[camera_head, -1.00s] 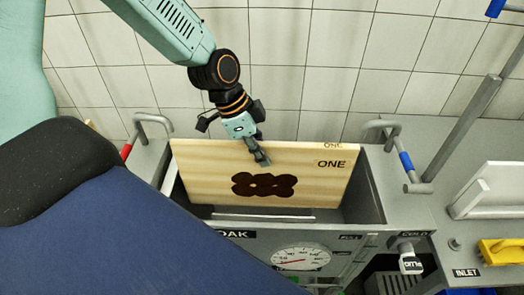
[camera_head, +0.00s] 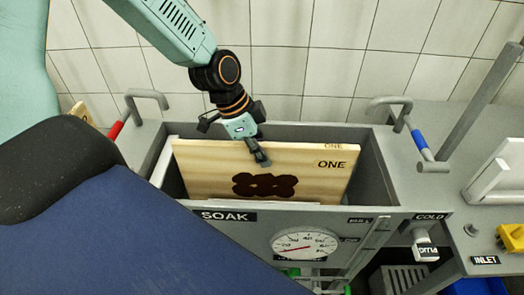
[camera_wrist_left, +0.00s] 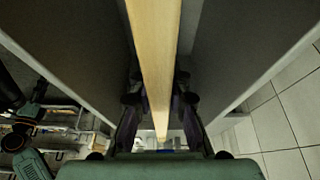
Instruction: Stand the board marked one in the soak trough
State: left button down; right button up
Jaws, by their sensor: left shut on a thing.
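The board marked ONE (camera_head: 225,172) is pale wood with a dark brown blotch pattern. It stands upright on edge inside the grey soak trough (camera_head: 377,180), its lower part hidden behind the front wall labelled SOAK. My left gripper (camera_head: 258,155) is shut on the board's top edge near the middle. In the left wrist view the board (camera_wrist_left: 154,50) runs edge-on between the fingers, with dark trough space on both sides. Whether the board touches the trough floor is hidden. My right gripper is not in view.
A red-handled pipe (camera_head: 117,128) stands at the trough's left and a blue-handled pipe (camera_head: 419,139) at its right. A round dial (camera_head: 304,244) is on the front. A white rack (camera_head: 492,178) and yellow object (camera_head: 510,237) lie at right.

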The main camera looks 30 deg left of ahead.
aim_at(262, 175)
pick_arm(q)
notch_tip(262, 175, down, 8)
jog(key=b, duration=0.7)
jog(key=shift+s+r, duration=0.15)
jog(key=shift+r, duration=0.05)
jog(key=shift+w+f+b, duration=0.2)
jog(key=shift+f+b, duration=0.5)
jog(key=shift+f, duration=0.25)
jog(key=shift+s, duration=0.1)
jog(key=shift+r, duration=0.1)
jog(key=c, duration=1.5)
grip_release()
jog(key=o, duration=0.3)
